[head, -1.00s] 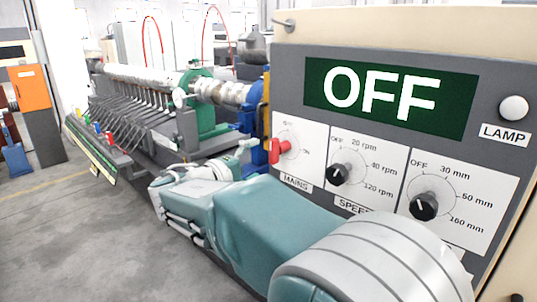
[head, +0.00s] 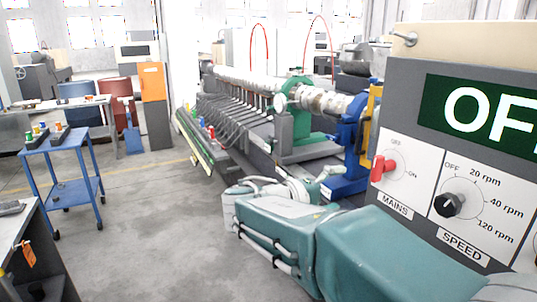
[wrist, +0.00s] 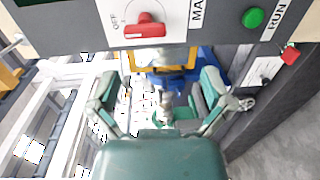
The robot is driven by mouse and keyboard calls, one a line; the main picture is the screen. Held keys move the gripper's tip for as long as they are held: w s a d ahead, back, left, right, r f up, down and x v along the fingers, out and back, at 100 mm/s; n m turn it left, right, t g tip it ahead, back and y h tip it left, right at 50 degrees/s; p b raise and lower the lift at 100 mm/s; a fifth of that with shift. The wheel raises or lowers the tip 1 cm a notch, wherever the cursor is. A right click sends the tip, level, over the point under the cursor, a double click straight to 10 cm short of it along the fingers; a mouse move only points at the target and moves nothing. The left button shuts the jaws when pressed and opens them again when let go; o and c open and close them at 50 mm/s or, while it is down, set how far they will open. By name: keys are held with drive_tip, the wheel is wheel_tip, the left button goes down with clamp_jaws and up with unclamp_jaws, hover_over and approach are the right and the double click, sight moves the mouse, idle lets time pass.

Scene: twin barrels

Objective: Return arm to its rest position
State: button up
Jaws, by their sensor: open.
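The same knob (wrist: 146,26) shows beyond the fingers at the top of the wrist view. The display (head: 490,115) is cut off by the right edge and shows "OF".
The SPEED knob (head: 449,205) is right of MAINS. The green RUN button (wrist: 253,18) shows in the wrist view. The long barrel machine (head: 250,85) stretches behind my arm. A blue cart (head: 64,150) and dark table (head: 30,250) stand left; floor between is clear.

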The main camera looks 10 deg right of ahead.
drive_tip(key=s+d+f+m+g+y, duration=0.2)
drive_tip(key=s+d+f+g+y, duration=0.1)
drive_tip(key=s+f+y, duration=0.85)
drive_tip(key=s+a+f+m+t+y, duration=0.2)
drive_tip(key=s+a+f+t+y, duration=0.1)
drive_tip(key=s+a, duration=0.4)
drive_tip(key=shift+s+f+y, duration=0.3)
drive_tip(key=shift+s+y, duration=0.55)
drive_tip(key=shift+s, duration=0.3)
